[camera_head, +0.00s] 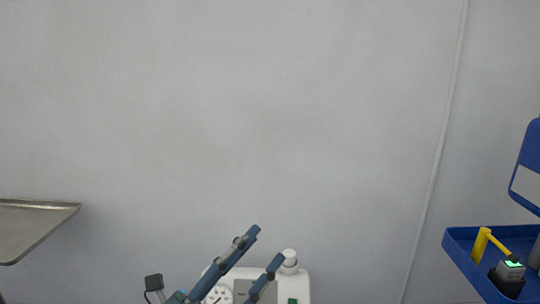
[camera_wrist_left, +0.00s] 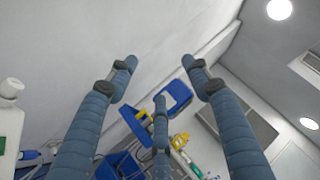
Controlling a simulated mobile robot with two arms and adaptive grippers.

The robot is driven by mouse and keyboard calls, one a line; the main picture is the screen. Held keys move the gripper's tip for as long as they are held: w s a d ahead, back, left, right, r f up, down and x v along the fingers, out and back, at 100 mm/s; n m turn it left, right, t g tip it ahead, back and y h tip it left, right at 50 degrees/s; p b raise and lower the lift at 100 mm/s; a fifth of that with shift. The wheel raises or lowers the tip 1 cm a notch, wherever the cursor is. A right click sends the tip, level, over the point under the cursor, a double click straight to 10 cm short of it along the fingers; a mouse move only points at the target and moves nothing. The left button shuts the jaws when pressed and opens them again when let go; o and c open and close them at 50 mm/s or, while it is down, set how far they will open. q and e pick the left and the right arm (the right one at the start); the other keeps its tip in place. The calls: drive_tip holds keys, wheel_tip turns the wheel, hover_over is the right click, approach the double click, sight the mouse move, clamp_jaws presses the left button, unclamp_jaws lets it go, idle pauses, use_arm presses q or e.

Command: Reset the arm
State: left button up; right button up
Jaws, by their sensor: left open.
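My left gripper (camera_head: 264,248) reaches up from the bottom of the head view, its blue-grey jointed fingers apart and nothing between them. In the left wrist view the gripper (camera_wrist_left: 159,62) shows three fingers spread wide, with empty space between them. The rest of my left arm is below the picture in the head view. My right arm and gripper are not in view.
A white device (camera_head: 290,262) with a round dial stands behind the gripper. A metal tray (camera_head: 40,232) juts in at the left. A blue open case (camera_head: 470,262) with a yellow-handled item (camera_head: 480,243) stands at the right. The space above the gripper is clear before a grey wall.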

use_arm(q)
drive_tip(key=w+a+f+n+t+y, duration=0.1)
drive_tip(key=w+a+f+n+y, duration=0.1)
drive_tip(key=a+f+n+y, duration=0.55)
drive_tip(key=w+a+f+n+t+y, duration=0.2)
drive_tip(key=w+a+f+n+y, duration=0.15)
drive_tip(key=a+n+y, duration=0.55)
drive_tip(key=s+a+f+n+g+y, duration=0.1)
drive_tip(key=s+a+f+n+g, duration=0.15)
drive_tip(key=f, duration=0.35)
drive_tip(key=s+a+f+n+g, duration=0.1)
drive_tip(key=s+f+n+g, duration=0.15)
drive_tip(key=f, duration=0.25)
drive_tip(key=s+d+f+n+g+h, duration=0.2)
drive_tip(key=s+f+n+g, duration=0.2)
drive_tip(key=s+f+g, duration=1.2)
drive_tip(key=s+f+t, duration=0.2)
drive_tip(key=s+f, duration=0.2)
drive_tip(key=f, duration=1)
drive_tip(key=s+f+t, duration=0.2)
drive_tip(key=s+f, duration=0.2)
drive_tip(key=f, duration=0.9)
drive_tip(key=s+a+f+g, duration=0.1)
drive_tip(key=s+a+f, duration=0.1)
drive_tip(key=s+f, duration=1.5)
drive_tip(key=shift+a+f+y, duration=0.35)
drive_tip(key=shift+a+f, duration=0.05)
drive_tip(key=shift+f, duration=0.05)
